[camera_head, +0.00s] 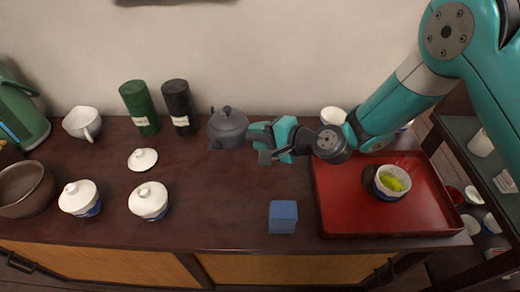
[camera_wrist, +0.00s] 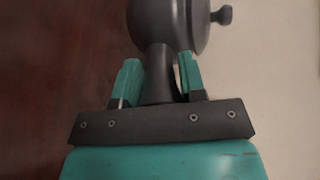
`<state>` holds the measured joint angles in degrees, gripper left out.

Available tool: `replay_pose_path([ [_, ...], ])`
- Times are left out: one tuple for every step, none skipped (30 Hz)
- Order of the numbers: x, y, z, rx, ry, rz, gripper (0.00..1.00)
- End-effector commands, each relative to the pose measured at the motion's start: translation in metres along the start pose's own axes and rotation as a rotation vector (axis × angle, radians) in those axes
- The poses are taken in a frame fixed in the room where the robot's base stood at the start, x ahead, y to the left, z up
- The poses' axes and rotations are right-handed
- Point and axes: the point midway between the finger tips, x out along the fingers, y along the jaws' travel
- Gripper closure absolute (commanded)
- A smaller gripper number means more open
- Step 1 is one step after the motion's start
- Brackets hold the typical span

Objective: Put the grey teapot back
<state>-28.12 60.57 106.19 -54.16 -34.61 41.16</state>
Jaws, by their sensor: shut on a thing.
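The grey teapot (camera_head: 228,128) is at the back of the dark wooden counter, just right of the black canister. It looks upright, with its lid on. My gripper (camera_head: 262,135) reaches it from the right and is shut on its side handle. In the wrist view the teapot (camera_wrist: 175,25) fills the top, and its handle (camera_wrist: 158,75) runs down between the two teal fingers of my gripper (camera_wrist: 158,80). I cannot tell whether the teapot's base touches the counter.
A black canister (camera_head: 180,106) and a green canister (camera_head: 139,107) stand left of the teapot. A red tray (camera_head: 335,205) with a cup of green tea (camera_head: 393,180) is at the right. A blue block (camera_head: 283,216) lies near the front edge.

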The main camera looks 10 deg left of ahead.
Motion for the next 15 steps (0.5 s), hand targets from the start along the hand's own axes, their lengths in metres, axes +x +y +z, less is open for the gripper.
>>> replay_pose_path([
  [0.002, 0.005, -0.001, 0.000, 0.000, -0.002, 1.00],
  [0.003, 0.007, -0.001, 0.000, 0.000, -0.002, 1.00],
  [0.004, 0.008, -0.002, 0.000, 0.000, -0.003, 1.00],
  [0.004, 0.010, -0.002, 0.000, 0.000, -0.003, 1.00],
  [0.005, 0.013, -0.002, 0.000, 0.000, -0.002, 1.00],
  [0.007, 0.018, -0.003, 0.001, 0.000, -0.001, 1.00],
  [0.008, 0.022, -0.003, 0.001, 0.000, -0.001, 1.00],
  [0.010, 0.027, -0.004, 0.001, 0.000, -0.001, 1.00],
  [0.012, 0.032, -0.005, 0.001, 0.000, -0.001, 1.00],
  [0.013, 0.036, -0.005, 0.002, 0.000, -0.002, 1.00],
  [0.015, 0.039, -0.006, 0.002, 0.000, -0.002, 1.00],
  [0.016, 0.042, -0.006, 0.001, 0.000, -0.003, 1.00],
  [0.016, 0.044, -0.007, 0.000, 0.000, -0.003, 1.00],
  [0.017, 0.045, -0.007, 0.000, 0.001, -0.003, 1.00],
  [0.017, 0.045, -0.007, -0.001, 0.001, -0.003, 1.00],
])
